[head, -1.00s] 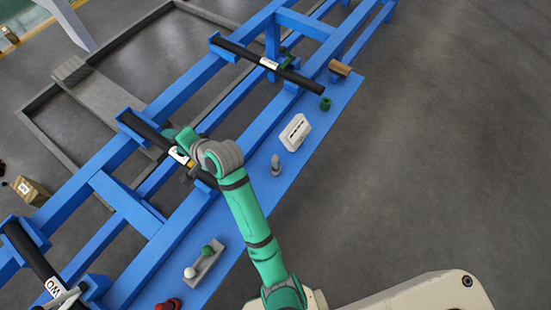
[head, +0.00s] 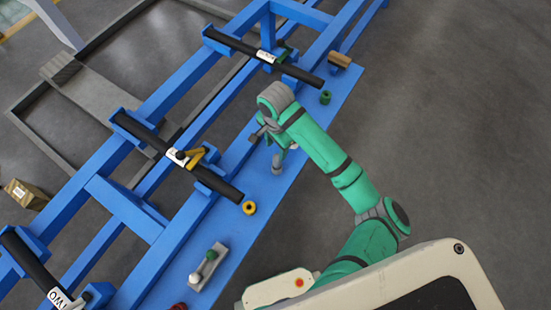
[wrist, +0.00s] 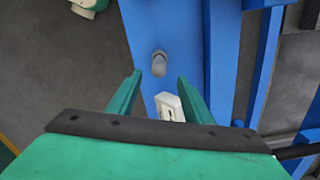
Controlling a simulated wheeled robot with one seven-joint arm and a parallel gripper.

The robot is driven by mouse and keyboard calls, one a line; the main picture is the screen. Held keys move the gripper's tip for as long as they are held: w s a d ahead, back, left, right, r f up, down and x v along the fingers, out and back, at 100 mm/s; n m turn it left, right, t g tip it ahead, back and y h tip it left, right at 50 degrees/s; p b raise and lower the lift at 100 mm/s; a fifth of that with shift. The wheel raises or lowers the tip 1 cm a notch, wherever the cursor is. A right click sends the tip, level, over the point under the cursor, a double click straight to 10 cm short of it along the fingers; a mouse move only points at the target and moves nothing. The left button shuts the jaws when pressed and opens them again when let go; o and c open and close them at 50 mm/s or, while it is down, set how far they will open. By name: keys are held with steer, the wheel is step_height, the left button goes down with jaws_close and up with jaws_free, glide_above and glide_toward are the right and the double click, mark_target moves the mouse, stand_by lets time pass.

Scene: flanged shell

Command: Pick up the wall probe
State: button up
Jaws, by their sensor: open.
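The wall probe appears to be the small grey rounded stub (head: 277,164) standing on the blue ledge; it also shows in the wrist view (wrist: 159,64). My gripper (head: 280,148) is above it in the head view, pointing down. In the wrist view my gripper (wrist: 159,79) is open, with its two green fingers apart and nothing between them. The probe shows just beyond the fingertips, roughly centred between them. I cannot tell the height gap. In the head view my wrist and fingers cover part of the area around the probe.
A white device (wrist: 168,106) lies on the ledge close to the right finger in the wrist view. A yellow ring (head: 249,207), a green cap (head: 325,97) and a grey tray (head: 208,268) are along the ledge. Black tubes (head: 222,184) cross the blue frame (head: 125,208). Open floor lies right.

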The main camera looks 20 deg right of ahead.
mark_target(278, 156)
steer(key=f, duration=0.3)
steer(key=shift+s+d+f, duration=0.1)
steer(key=shift+s+f, duration=0.1)
steer(key=shift+f, duration=0.15)
steer(key=shift+d+f, duration=0.15)
steer(key=shift+f, duration=0.3)
steer(key=shift+w+f, duration=0.2)
steer(key=shift+f, duration=2.35)
steer(key=c, duration=1.2)
